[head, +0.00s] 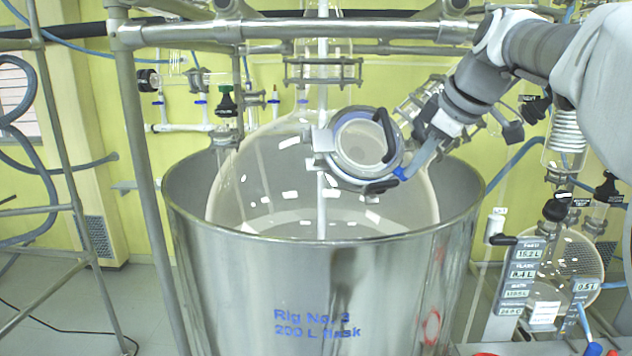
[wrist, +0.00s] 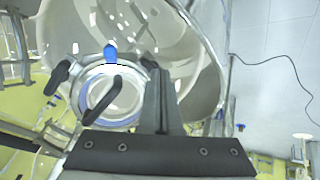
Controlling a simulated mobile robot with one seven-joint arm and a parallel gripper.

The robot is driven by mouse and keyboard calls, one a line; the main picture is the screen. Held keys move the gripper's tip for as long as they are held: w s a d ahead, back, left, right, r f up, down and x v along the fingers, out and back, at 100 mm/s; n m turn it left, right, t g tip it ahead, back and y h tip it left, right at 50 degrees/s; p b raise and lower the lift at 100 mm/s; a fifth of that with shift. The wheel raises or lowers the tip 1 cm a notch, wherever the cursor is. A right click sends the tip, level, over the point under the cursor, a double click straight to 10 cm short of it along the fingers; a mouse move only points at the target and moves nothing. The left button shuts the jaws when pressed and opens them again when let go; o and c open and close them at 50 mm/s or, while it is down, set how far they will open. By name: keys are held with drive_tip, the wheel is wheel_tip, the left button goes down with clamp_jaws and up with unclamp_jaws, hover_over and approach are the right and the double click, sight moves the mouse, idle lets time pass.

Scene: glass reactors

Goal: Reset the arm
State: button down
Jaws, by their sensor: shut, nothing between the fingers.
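My gripper (head: 418,160) is shut and empty, pointing down and left beside the round port of the large flask. The shut fingers also show in the wrist view (wrist: 161,100), just right of the port. The port lid (head: 362,148) has a metal rim, a clear window and a black handle (head: 388,134); it looks shut. A blue part (head: 403,173) sits by the rim near my fingertips. I cannot tell whether they touch. The wrist view shows the lid (wrist: 108,95) with black clamps at its sides and a blue knob (wrist: 110,54).
The glass flask (head: 265,185) sits in a steel vessel (head: 300,285) marked "Rig No. 3 200 L flask". Steel frame bars (head: 290,32) cross above it. A smaller round flask (head: 570,265) and display labels (head: 520,275) stand at right. Floor at left is partly open.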

drive_tip(key=s+a+f+m+h, duration=0.1)
drive_tip(key=s+f+m, duration=0.4)
drive_tip(key=s+f, duration=0.5)
drive_tip(key=s+a+f+m+h+b, duration=0.1)
drive_tip(key=s+a+f+m+h, duration=0.1)
drive_tip(key=s+f+m, duration=0.4)
drive_tip(key=s+f, duration=0.4)
drive_tip(key=s, duration=0.5)
drive_tip(key=shift+f+m+g, duration=0.2)
drive_tip(key=shift+m+g, duration=0.1)
